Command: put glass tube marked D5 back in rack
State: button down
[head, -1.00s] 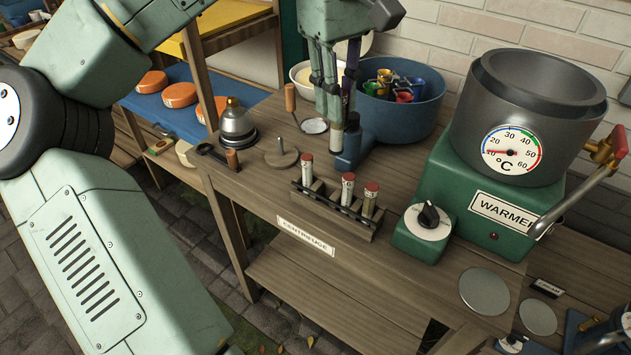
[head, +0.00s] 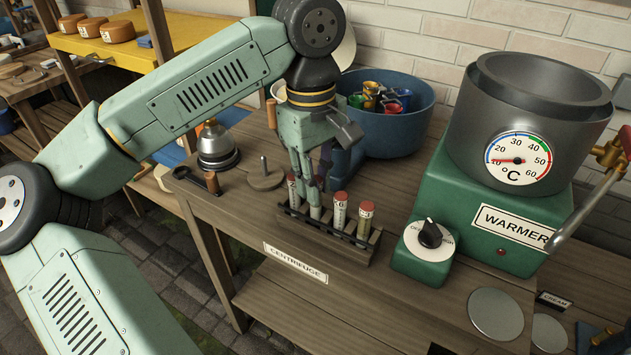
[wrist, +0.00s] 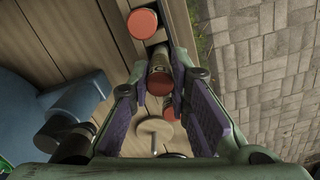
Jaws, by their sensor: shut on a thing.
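My gripper (head: 314,188) is shut on a red-capped glass tube (wrist: 161,72), which stands roughly upright between the finger pads. Its pale lower part (head: 315,212) shows below the fingertips in the head view, at the wooden rack (head: 322,238), in the space right of the leftmost tube. I cannot tell whether its bottom end is inside a slot. Its label shows in the wrist view but is not readable. The rack also holds a leftmost tube (head: 292,192), partly hidden by my fingers, and two red-capped tubes to the right (head: 340,210) and (head: 364,220).
The green warmer (head: 480,215) with its dial stands right of the rack. Behind are a blue tub (head: 405,135) of colored cups and a blue object (head: 345,165) close to my gripper. A round wooden piece with a peg (head: 265,178) and a metal weight (head: 216,145) stand left.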

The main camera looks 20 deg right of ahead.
jog(key=shift+f, duration=0.5)
jog(key=shift+f, duration=0.2)
jog(key=c, duration=1.5)
grip_release()
jog(key=shift+r, duration=0.1)
jog(key=r, duration=0.4)
jog(key=r+b, duration=0.1)
jog(key=r, duration=0.7)
jog(key=shift+w+a+r, duration=0.15)
jog(key=shift+w, duration=0.1)
